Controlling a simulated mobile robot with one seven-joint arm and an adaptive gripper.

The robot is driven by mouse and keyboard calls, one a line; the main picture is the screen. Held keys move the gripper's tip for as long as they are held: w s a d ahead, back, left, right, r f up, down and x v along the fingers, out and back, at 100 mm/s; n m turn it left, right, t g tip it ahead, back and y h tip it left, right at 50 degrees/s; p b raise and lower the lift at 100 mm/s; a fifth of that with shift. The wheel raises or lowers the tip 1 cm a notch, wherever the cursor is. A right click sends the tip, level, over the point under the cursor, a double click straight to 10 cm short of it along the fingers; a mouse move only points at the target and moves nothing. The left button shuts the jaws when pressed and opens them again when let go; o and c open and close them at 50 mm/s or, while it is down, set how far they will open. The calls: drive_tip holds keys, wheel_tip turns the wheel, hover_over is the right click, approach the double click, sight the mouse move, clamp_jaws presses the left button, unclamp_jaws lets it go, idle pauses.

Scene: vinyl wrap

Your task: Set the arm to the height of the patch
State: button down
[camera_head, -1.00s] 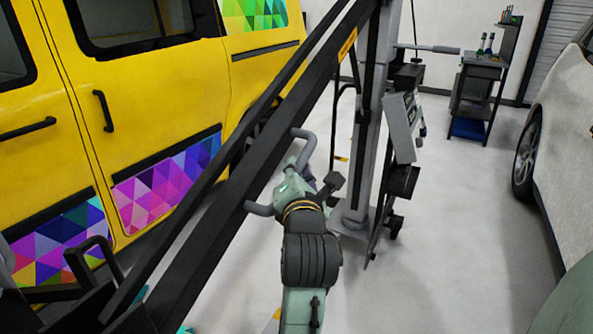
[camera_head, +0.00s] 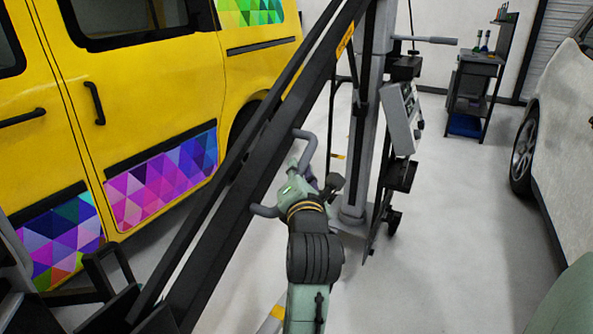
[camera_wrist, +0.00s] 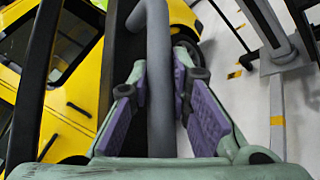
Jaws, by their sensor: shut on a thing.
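The arm (camera_head: 235,205) is a long dark beam on a grey column (camera_head: 368,120). It slants from the top middle to the lower left, in front of a yellow van. My gripper (camera_head: 309,174) is at a grey bent handle (camera_head: 303,140) on the beam's side. In the wrist view the purple-padded fingers (camera_wrist: 158,95) are shut on the grey handle bar (camera_wrist: 160,60), which runs between them. A triangle-patterned vinyl patch (camera_head: 160,182) is low on the van door, left of the beam. Similar patches are at lower left (camera_head: 60,240) and upper right (camera_head: 250,10). The beam's lower end is partly cut off.
A control box (camera_head: 400,118) hangs on the column's right side. A tool cart (camera_head: 473,85) stands at the back right. A white car (camera_head: 555,140) is at the right edge. Bare floor (camera_head: 440,220) lies between column and car.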

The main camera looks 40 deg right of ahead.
drive_tip(key=c, duration=1.8)
unclamp_jaws()
drive_tip(key=shift+s+a+r, duration=0.1)
drive_tip(key=shift+a+r, duration=0.1)
drive_tip(key=shift+r, duration=0.3)
drive_tip(key=shift+s+a+r, duration=0.1)
drive_tip(key=shift+a+r, duration=0.1)
drive_tip(key=shift+r, duration=0.25)
drive_tip(key=o, duration=0.3)
drive_tip(key=shift+f, duration=0.15)
